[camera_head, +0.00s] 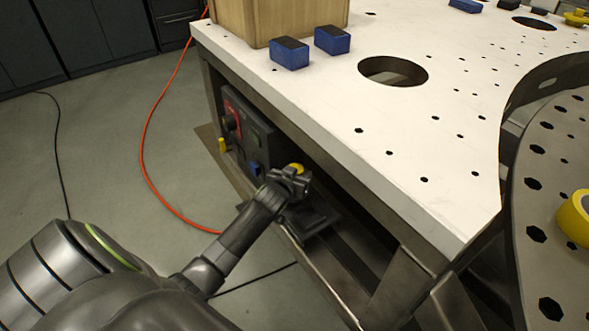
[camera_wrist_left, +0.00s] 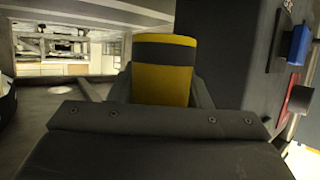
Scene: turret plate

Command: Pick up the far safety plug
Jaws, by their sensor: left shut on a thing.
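My left gripper (camera_head: 291,180) is beside the table's side, below the white top, in front of the control panel. It is shut on a yellow safety plug (camera_head: 297,168), of which only a small yellow part shows in the head view. In the left wrist view the yellow safety plug (camera_wrist_left: 161,84) with a dark band near its end stands between the jaws. I cannot tell whether it is still seated in something. Another small yellow piece (camera_head: 221,145) shows at the left end of the panel. My right gripper is out of view.
The control panel (camera_head: 243,127) has a red part (camera_head: 231,118) and a blue part (camera_head: 256,168). The white tabletop (camera_head: 330,95) overhangs it, carrying blue blocks (camera_head: 332,40) and a wooden box (camera_head: 235,25). An orange cable (camera_head: 146,165) lies on the floor. Left floor is mostly open.

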